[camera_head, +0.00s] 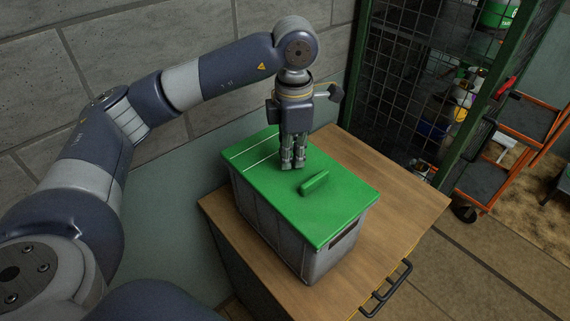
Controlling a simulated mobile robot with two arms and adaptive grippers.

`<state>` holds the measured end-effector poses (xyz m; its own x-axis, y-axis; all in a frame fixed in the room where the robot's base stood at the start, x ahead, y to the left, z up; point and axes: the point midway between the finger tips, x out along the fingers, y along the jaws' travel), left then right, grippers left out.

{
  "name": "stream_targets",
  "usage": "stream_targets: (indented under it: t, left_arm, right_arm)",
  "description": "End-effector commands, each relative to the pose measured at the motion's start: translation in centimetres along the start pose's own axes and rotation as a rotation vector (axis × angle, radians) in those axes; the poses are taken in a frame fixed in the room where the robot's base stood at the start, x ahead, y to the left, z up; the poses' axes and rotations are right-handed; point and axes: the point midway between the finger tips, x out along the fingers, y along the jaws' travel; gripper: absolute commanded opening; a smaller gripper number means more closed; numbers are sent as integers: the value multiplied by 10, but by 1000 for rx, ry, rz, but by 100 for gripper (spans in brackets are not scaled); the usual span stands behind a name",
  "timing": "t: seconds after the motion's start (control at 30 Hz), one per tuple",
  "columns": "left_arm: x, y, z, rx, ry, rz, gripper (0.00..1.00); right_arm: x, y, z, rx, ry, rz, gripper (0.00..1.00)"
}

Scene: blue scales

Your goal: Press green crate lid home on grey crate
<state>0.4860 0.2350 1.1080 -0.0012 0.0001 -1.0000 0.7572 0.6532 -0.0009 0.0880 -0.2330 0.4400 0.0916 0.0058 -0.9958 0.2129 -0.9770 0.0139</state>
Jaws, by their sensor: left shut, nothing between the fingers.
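The green crate lid (335,213) lies on top of the grey crate (322,264) and covers its opening. The lid has a raised green handle (314,182) near its middle. The crate stands on a wooden cabinet top. My left gripper (292,168) points straight down over the lid, just behind and left of the handle. Its fingers are together and empty, with the tips at or very close to the lid surface; I cannot tell whether they touch. Whether the lid sits fully down along its far edges is hidden. My right gripper is not in view.
The wooden cabinet top (410,200) has bare room right of the crate, and a dark handle (388,289) on its front. A block wall (190,40) is behind. A mesh cage (415,70) and an orange trolley (515,150) stand at the right.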

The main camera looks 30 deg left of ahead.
Motion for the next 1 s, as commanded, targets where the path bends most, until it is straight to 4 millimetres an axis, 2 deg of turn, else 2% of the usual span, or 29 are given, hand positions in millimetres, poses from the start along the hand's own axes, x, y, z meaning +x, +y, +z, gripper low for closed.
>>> stream_targets:
  t: [0.27, 1.0]
  left_arm:
    - [-6, 0, 0, 0, -2, 1, 0]
    - [-65, 0, 0, 0, -2, 1, 0]
  right_arm:
    - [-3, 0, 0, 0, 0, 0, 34]
    - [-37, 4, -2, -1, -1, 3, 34]
